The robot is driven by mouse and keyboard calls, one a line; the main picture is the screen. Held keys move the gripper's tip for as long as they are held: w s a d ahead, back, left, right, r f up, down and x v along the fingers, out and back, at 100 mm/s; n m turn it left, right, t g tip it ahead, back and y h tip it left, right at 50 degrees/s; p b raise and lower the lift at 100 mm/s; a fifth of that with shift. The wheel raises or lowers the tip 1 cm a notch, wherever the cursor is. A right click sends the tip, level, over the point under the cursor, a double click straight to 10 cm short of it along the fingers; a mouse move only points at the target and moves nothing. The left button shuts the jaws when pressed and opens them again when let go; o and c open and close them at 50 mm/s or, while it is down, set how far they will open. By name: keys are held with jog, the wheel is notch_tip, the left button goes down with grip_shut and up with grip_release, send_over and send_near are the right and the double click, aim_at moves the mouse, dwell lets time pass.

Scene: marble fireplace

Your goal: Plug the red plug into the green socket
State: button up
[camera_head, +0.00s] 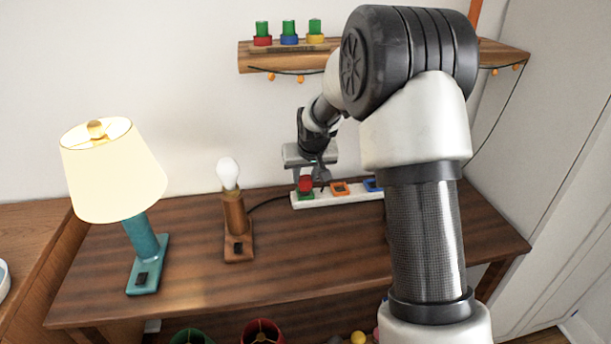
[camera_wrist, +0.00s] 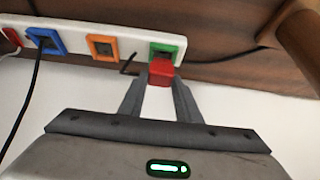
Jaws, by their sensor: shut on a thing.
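The red plug (camera_head: 305,184) is held by my gripper (camera_head: 308,177) right at the green socket (camera_head: 306,197), the left one on the white power strip (camera_head: 318,201) in the head view. In the wrist view the red plug (camera_wrist: 161,71) sits between the two fingertips of my gripper (camera_wrist: 160,82), which are shut on it. The green socket's frame (camera_wrist: 177,47) shows directly behind the plug. The plug overlaps the socket, and I cannot tell how deep it sits. The plug hides the socket's opening.
Orange (camera_wrist: 102,47) and blue (camera_wrist: 45,41) sockets lie along the strip, with a black cord at the blue one. A bulb lamp (camera_head: 235,215) and a lit teal lamp (camera_head: 146,245) stand left on the wooden table (camera_head: 310,255). A shelf (camera_head: 262,57) hangs above.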

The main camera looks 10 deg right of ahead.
jog(key=shift+s+f+b, duration=0.1)
jog(key=shift+f+b, duration=0.9)
jog(key=shift+f, duration=0.3)
dwell(2.7)
jog(key=o, duration=1.2)
jog(key=shift+r, duration=0.2)
jog(key=p+v, duration=0.3)
jog(key=v, duration=1.4)
jog(key=s+r, duration=0.3)
jog(key=s, duration=1.2)
jog(key=s+r, duration=0.2)
jog(key=s, duration=1.3)
notch_tip(320, 180, up, 19)
jog(key=p, duration=1.9)
jog(key=shift+r, duration=0.15)
